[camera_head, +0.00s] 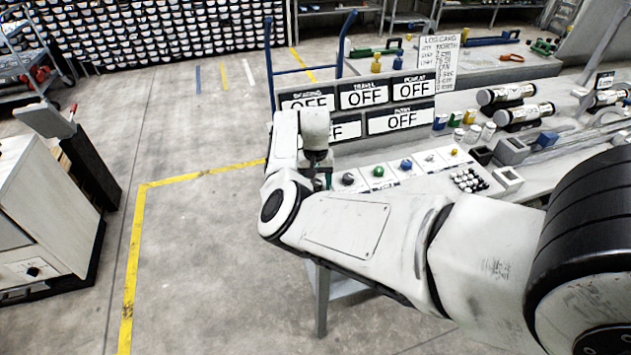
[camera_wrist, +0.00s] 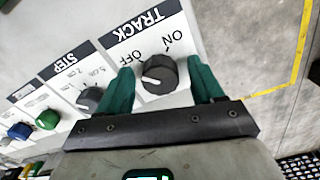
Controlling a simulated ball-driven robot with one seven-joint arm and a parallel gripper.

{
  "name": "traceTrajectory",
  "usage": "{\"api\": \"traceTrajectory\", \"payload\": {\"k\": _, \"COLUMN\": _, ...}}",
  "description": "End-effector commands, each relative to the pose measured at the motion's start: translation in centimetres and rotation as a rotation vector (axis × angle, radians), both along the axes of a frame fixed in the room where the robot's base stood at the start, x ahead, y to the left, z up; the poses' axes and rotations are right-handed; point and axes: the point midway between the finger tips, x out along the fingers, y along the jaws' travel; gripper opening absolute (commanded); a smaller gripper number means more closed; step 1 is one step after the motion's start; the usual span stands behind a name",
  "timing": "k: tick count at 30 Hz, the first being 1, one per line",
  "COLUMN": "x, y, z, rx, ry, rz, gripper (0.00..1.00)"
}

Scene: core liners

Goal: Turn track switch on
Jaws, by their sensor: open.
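The track switch (camera_wrist: 158,75) is a dark round knob on a white panel labelled TRACK, with OFF and ON marks beside it. Its white pointer line is turned to the OFF side. My gripper (camera_wrist: 160,66) is open, with one teal finger on each side of the knob. I cannot tell whether the fingers touch it. In the head view my gripper (camera_head: 318,170) points down at the left end of the bench's control panel, and my arm hides the track knob there.
The STEP knob (camera_wrist: 90,98) is close beside the left finger. Green (camera_wrist: 47,119) and blue (camera_wrist: 20,131) knobs lie farther along. Behind the panel stand signs reading OFF (camera_head: 364,94), one partly hidden by my arm.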

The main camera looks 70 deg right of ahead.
Motion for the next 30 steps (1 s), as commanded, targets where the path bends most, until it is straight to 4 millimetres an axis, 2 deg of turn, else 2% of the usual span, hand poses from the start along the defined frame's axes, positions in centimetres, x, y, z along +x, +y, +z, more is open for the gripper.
{"api": "traceTrajectory", "payload": {"k": 3, "x": -0.01, "y": 0.0, "z": 0.01, "rx": 0.0, "ry": 0.0, "rz": 0.0, "gripper": 0.66}}
{"api": "traceTrajectory", "payload": {"k": 20, "x": 0.02, "y": -0.01, "z": 0.06, "rx": 0.0, "ry": 0.0, "rz": 0.0, "gripper": 0.12}}
{"api": "traceTrajectory", "payload": {"k": 30, "x": 0.04, "y": -0.01, "z": 0.02, "rx": -0.001, "ry": 0.0, "rz": -0.045, "gripper": 0.11}}
